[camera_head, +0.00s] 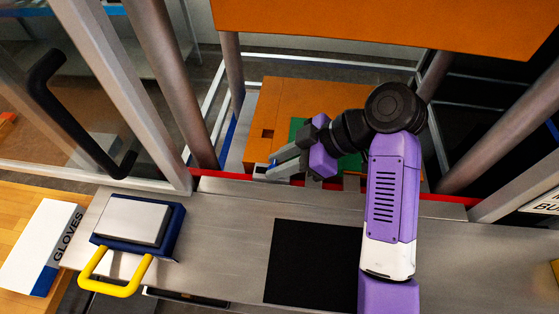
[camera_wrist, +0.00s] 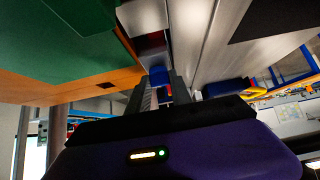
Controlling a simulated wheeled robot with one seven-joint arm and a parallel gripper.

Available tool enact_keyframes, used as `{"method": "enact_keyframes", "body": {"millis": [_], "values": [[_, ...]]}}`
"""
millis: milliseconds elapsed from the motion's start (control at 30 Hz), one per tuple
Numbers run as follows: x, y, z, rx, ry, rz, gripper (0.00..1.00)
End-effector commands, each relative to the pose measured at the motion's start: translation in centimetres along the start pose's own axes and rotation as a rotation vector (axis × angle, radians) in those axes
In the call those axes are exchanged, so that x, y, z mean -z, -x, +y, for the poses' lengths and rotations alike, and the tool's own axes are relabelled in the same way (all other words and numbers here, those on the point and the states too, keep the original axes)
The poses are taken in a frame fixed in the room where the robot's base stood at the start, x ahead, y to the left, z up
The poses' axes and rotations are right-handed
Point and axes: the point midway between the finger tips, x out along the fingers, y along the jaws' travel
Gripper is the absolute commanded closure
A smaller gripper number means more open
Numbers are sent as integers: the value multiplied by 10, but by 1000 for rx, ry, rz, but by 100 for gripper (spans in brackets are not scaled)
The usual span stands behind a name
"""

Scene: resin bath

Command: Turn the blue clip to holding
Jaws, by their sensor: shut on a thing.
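The blue clip (camera_wrist: 158,74) shows in the wrist view between the two grey fingers of my gripper (camera_wrist: 160,86). The fingers are shut on it. A small red part shows just beside it, between the fingers. In the head view my gripper (camera_head: 272,169) reaches left from the purple arm to a small grey block (camera_head: 260,171) at the left front of the orange platform. There the fingers mostly hide the clip, and I cannot tell which position it is turned to.
The orange platform (camera_head: 262,112) has a green panel (camera_head: 297,129) and stands behind a red strip (camera_head: 447,199). Metal posts rise on both sides, and an orange plate (camera_head: 380,22) hangs above. On the steel counter (camera_head: 222,240) are a yellow-handled blue item (camera_head: 135,226) and a black mat (camera_head: 312,262).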

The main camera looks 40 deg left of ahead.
Motion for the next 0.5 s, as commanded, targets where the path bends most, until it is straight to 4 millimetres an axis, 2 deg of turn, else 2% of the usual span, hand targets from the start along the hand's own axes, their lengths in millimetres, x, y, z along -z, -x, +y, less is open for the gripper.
{"method": "enact_keyframes", "body": {"millis": [267,500], "values": [[1,1,-2,-50,-51,1,100],[2,2,-4,-171,-173,2,100]]}}
